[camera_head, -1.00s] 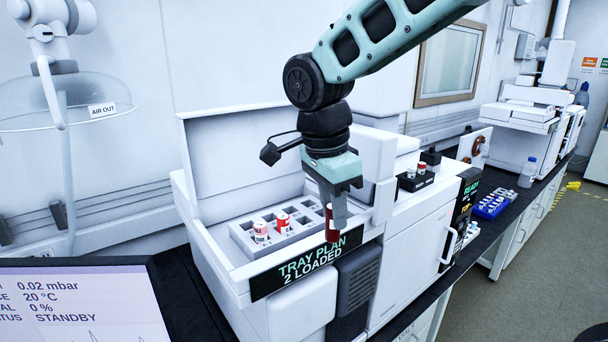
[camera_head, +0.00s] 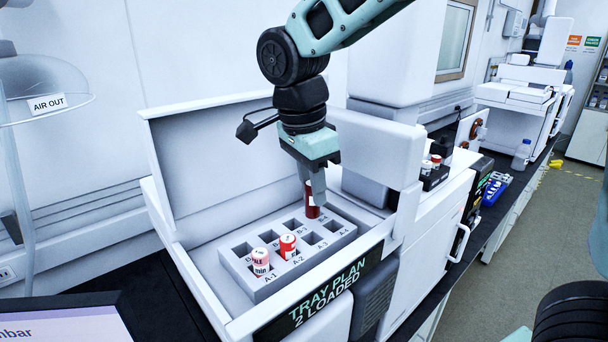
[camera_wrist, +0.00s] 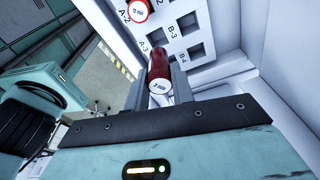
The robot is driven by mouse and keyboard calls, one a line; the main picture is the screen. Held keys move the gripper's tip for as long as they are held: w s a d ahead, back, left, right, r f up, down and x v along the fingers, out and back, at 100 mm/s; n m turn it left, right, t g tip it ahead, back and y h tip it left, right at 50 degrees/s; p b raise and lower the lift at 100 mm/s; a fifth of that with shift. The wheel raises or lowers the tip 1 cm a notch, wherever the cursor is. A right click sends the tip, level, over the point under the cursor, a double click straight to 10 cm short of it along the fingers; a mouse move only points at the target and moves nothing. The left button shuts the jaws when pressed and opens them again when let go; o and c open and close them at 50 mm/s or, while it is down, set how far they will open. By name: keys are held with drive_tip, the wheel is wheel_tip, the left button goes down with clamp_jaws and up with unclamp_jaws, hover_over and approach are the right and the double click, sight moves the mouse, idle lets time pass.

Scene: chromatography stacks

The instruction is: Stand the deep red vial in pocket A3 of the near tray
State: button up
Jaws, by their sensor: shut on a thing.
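My gripper (camera_head: 314,190) is shut on the deep red vial (camera_head: 312,207), which hangs roughly upright over the grey near tray (camera_head: 268,289). In the wrist view the vial (camera_wrist: 160,68) sits between the two fingers, its white cap face toward the camera. There it is in line with the A-3 label (camera_wrist: 143,46) and covers what lies behind it. I cannot tell how high its lower end is above the tray. A pale pink vial (camera_head: 261,260) stands in A-1 and a bright red vial (camera_head: 288,246) in A-2.
The tray lies inside a white instrument bay with a raised back panel (camera_head: 215,150) and a white housing (camera_head: 375,150) close at right. A sign (camera_head: 330,295) reads "TRAY PLAN 2 LOADED". Another rack with vials (camera_head: 432,178) stands farther right. Row B pockets look empty.

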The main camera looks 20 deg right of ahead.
sight(311, 217)
drive_tip(key=shift+f+b, duration=1.6)
drive_tip(key=shift+f, duration=0.5)
drive_tip(key=shift+f+b, duration=0.9)
drive_tip(key=shift+f, duration=0.35)
drive_tip(key=shift+f, duration=0.2)
drive_tip(key=shift+f+b, duration=0.45)
drive_tip(key=shift+b, duration=0.05)
drive_tip(key=o, duration=1.5)
drive_tip(key=shift+c, duration=0.2)
